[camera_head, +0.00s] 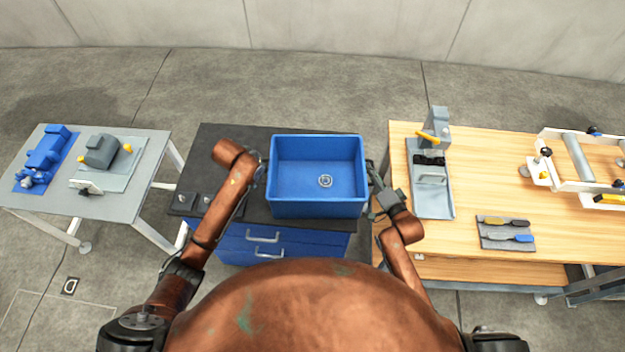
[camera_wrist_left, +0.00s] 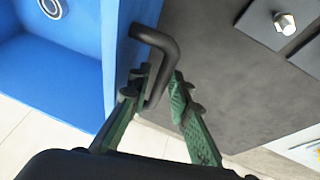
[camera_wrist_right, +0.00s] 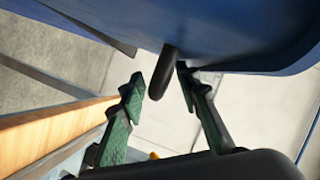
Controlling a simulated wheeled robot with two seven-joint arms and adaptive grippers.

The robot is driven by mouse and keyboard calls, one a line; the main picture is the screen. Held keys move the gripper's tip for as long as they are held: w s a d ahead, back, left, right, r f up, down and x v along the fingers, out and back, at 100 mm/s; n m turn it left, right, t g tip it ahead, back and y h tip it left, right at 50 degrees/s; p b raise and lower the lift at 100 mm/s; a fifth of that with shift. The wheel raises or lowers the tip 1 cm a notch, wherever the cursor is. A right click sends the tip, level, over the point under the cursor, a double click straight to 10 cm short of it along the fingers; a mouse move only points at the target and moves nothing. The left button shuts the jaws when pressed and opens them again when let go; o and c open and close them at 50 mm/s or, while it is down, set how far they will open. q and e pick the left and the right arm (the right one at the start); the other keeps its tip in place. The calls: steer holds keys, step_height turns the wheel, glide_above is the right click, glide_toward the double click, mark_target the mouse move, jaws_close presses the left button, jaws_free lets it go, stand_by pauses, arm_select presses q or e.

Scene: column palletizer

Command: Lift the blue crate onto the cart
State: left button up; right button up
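The blue crate (camera_head: 318,205) is upright over the black top of a blue drawer cabinet (camera_head: 262,135). I cannot tell whether this cabinet is the cart. My left gripper (camera_wrist_left: 160,78) is at the crate's left side, its fingers on both sides of a black bent handle (camera_wrist_left: 163,42), with a small gap showing. My right gripper (camera_wrist_right: 160,80) is open at the crate's right side. The end of a dark handle (camera_wrist_right: 165,72) lies between its fingers, apart from them. The crate's underside is hidden in the head view.
Small dark plates (camera_head: 183,202) lie at the cabinet's left front. A grey table (camera_head: 130,205) with a blue vise stands at left. A wooden bench (camera_head: 480,170) with a grey machine (camera_head: 437,130) stands close at right. Open floor lies behind.

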arm_select(q)
steer(key=shift+s, duration=0.1)
arm_select(e)
steer(key=shift+s, duration=0.15)
arm_select(q)
steer(key=shift+r, duration=0.1)
steer(key=shift+c, duration=0.5)
arm_select(e)
steer(key=shift+c, duration=0.4)
arm_select(q)
steer(key=shift+d, duration=0.1)
steer(key=c, duration=0.3)
arm_select(e)
steer(key=shift+d, duration=0.1)
steer(key=c, duration=0.3)
arm_select(q)
jaws_close()
arm_select(e)
jaws_close()
steer(key=shift+r, duration=0.1)
